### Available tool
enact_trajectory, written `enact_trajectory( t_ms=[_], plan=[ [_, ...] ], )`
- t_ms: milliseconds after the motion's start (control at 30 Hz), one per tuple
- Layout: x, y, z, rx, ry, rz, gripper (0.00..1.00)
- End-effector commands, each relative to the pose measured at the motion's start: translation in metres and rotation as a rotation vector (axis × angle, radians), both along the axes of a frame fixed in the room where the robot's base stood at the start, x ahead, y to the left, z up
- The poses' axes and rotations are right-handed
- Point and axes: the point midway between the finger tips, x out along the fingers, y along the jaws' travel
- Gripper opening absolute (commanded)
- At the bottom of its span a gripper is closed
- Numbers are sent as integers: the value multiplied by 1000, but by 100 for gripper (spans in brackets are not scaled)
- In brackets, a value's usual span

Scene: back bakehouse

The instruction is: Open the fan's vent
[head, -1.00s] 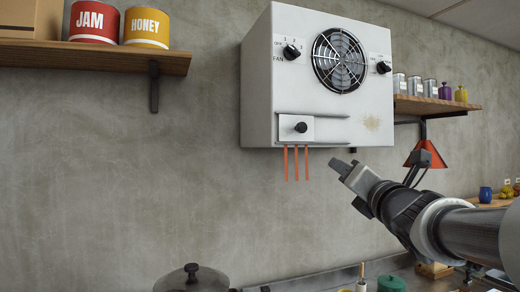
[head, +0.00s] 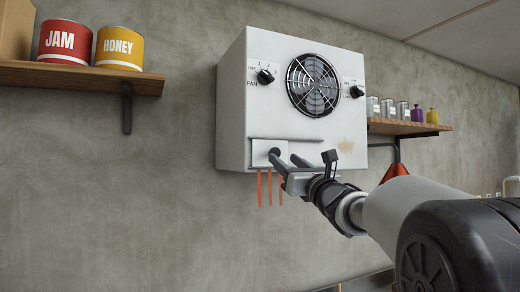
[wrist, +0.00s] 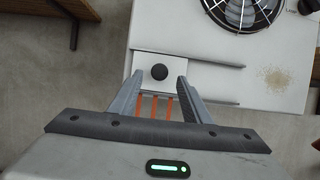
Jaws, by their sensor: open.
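The white fan box (head: 232,105) is mounted on the wall, with a round grille (head: 313,86) and two black dials. Low on its front is the vent, a small white sliding plate (head: 259,148) with a black round knob (head: 274,154), set at the left end of two horizontal rails. Orange strips (head: 260,188) hang below the plate. My gripper (head: 289,163) is at the plate. In the wrist view, my open gripper (wrist: 159,88) has one finger on each side below the knob (wrist: 159,72); whether either finger touches the plate, I cannot tell.
A wooden shelf (head: 80,78) with jam and honey tins is at the left. Another shelf (head: 400,127) with small tins and jars is right of the fan. The rails run clear to the right of the plate. A brown stain (wrist: 283,80) marks the box's front.

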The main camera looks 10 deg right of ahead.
Motion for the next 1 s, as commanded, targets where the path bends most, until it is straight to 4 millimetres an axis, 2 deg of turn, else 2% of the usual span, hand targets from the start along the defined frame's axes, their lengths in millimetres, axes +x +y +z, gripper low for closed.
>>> enact_trajectory(
  t_ms=[100, 233, 633, 667, 900, 1000],
  plan=[
    [19, 7, 10, 2, 2, 3, 44],
    [32, 11, 16, 1, 0, 2, 44],
    [40, 13, 17, 1, 0, 0, 44],
    [39, 13, 17, 1, 0, 0, 42],
    [39, 13, 17, 1, 0, 0, 2],
    [39, 13, 17, 1, -1, 0, 0]
  ],
)
